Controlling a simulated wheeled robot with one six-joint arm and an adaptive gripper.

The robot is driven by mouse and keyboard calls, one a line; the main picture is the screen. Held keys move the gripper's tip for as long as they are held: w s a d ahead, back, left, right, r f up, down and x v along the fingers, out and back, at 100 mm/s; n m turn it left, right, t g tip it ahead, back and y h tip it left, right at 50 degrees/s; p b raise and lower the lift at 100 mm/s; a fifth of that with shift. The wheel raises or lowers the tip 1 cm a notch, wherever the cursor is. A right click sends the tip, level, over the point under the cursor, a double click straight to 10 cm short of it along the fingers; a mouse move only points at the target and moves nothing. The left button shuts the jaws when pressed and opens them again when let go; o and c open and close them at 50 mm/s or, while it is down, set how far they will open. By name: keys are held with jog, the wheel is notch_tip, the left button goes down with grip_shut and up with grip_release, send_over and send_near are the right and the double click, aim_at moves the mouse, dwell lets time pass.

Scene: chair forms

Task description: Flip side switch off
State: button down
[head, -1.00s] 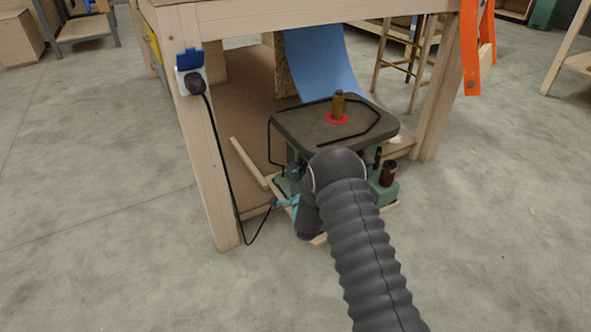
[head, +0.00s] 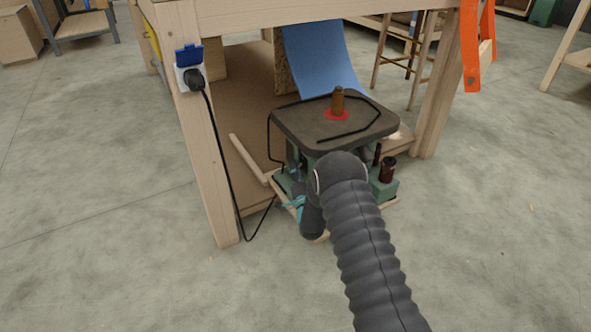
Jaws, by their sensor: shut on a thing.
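A green machine with a dark rounded top plate (head: 305,125) stands low under the wooden bench. A wooden peg in a red ring rises from its top. My gripper (head: 291,203), with teal fingers, is at the machine's near left side, low down, mostly behind my dark arm. It is shut on a small part there, which I take for the side switch. That part is too small and covered to make out, so I cannot tell its position.
A black cable (head: 226,165) runs from the socket (head: 190,70) on the bench leg (head: 205,150) down beside my gripper. A wooden bar (head: 248,158) lies left of the machine. Orange straps (head: 472,45) hang at right. The floor in front is clear.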

jog(key=c, duration=1)
grip_release()
